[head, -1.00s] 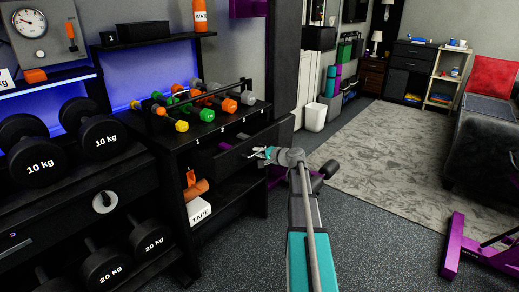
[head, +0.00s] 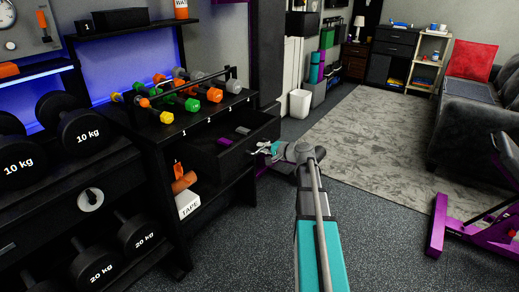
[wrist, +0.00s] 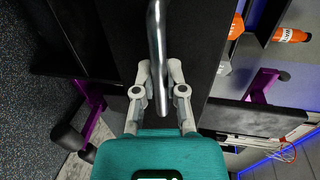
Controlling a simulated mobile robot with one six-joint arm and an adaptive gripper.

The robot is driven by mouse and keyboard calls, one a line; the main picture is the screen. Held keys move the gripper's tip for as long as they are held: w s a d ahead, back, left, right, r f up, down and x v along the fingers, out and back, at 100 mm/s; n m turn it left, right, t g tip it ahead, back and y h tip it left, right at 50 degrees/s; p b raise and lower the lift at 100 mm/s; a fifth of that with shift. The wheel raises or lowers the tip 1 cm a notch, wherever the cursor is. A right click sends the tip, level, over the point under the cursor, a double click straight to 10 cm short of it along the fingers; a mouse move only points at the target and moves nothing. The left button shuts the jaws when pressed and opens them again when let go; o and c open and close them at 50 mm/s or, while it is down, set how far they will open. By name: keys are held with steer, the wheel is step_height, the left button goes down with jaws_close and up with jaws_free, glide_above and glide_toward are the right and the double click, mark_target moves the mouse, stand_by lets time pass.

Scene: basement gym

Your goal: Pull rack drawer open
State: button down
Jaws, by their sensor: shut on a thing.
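The rack drawer (head: 240,157) is black and stands part way out of the rack (head: 165,150), under the dumbbell shelf. Its inside shows from above, with small purple and grey items (head: 242,130) in it. My gripper (head: 262,148) is at the drawer's front face. In the wrist view, the gripper (wrist: 158,78) has its two grey fingers closed around the metal bar handle (wrist: 155,35), one on each side. The handle itself is mostly hidden by the fingers in the head view.
Small coloured dumbbells (head: 188,98) lie on the rack top. An orange roll (head: 183,182) and a white TAPE box (head: 188,204) sit on the lower shelf. A purple-framed bench (head: 438,225) stands at right. The floor (head: 235,245) in front of the rack is open.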

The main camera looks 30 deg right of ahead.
steer(key=c, duration=0.7)
jaws_free()
steer(key=shift+w, duration=0.1)
